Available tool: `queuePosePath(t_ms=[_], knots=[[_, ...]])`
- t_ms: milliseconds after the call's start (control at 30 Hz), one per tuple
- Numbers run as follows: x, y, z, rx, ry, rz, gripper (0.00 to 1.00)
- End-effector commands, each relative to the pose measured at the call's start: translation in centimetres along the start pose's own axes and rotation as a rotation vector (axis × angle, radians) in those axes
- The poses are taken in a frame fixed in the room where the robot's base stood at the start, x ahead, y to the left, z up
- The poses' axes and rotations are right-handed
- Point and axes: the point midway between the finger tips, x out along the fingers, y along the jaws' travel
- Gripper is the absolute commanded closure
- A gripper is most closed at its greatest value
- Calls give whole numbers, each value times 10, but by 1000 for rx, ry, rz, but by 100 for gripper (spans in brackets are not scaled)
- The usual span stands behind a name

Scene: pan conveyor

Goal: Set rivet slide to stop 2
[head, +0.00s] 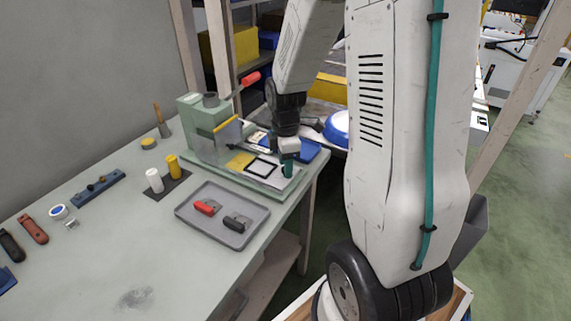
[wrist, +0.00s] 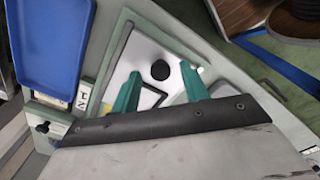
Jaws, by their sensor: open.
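The rivet press (head: 205,118) is a pale green machine on the workbench, with a red-handled lever (head: 250,79) and a yellow part. Its base carries a white slide plate (head: 283,181) with a black square frame (head: 262,168); the plate also shows in the wrist view (wrist: 150,52). A round black knob (wrist: 160,70) stands on the plate. My gripper (head: 288,168) is over the right end of the plate. In the wrist view its teal fingers (wrist: 159,68) are apart, one on each side of the knob. I cannot tell whether they touch it. The stop marks are not clearly readable.
A grey tray (head: 186,217) with a red and a black piece lies in front of the press. A yellow cylinder (head: 173,165) and a white cylinder (head: 154,181) stand to its left. A blue tray (wrist: 48,45) lies beside the press base. The bench's front left is mostly clear.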

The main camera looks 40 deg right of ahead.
Motion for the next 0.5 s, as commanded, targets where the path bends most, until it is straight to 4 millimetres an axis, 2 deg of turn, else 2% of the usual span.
queuePosePath(t_ms=[333,500], knots=[[6,0,0,0,0,0,55],[6,0,0,0,0,0,100]])
